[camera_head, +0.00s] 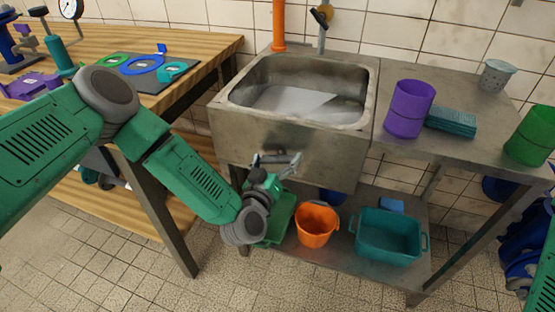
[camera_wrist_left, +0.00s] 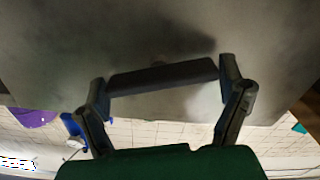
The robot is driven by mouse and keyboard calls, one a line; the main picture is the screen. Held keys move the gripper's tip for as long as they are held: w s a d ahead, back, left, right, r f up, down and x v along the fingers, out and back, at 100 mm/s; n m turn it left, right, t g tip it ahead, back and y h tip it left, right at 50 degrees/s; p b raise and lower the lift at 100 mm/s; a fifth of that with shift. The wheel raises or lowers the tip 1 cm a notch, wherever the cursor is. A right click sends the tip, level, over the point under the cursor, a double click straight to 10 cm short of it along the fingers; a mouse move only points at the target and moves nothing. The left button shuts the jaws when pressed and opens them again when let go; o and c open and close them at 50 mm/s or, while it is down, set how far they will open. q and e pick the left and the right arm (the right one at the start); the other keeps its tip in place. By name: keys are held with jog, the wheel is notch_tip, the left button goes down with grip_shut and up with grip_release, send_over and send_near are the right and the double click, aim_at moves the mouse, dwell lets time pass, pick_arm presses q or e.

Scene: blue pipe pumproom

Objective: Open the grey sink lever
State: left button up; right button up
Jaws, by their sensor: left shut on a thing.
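The metal sink (camera_head: 340,140) stands at the centre of the head view, with its front wall facing me. My left gripper (camera_head: 276,163) is low in front of that wall. In the left wrist view, the two fingers of my left gripper (camera_wrist_left: 163,76) are shut on the ends of a dark grey bar, the sink lever (camera_wrist_left: 165,77). The lever lies across between the fingertips, close to the grey metal surface. In the head view the gripper largely covers the lever. My right gripper is out of view.
An orange bucket (camera_head: 316,226) and a teal crate (camera_head: 387,238) stand on the shelf below.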

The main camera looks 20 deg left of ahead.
pick_arm(q)
jog(key=n, duration=0.3)
jog(key=n+b, duration=0.1)
jog(key=n, duration=0.2)
jog(key=shift+w+a+n, duration=0.15)
jog(key=shift+a+n, duration=0.05)
jog(key=shift+n, duration=0.2)
jog(key=shift+r, duration=0.1)
dwell(0.3)
jog(key=o, duration=1)
jog(key=shift+c, duration=0.2)
jog(key=s, duration=1.1)
jog(key=shift+s+a+f, duration=0.25)
jog(key=shift+s, duration=0.15)
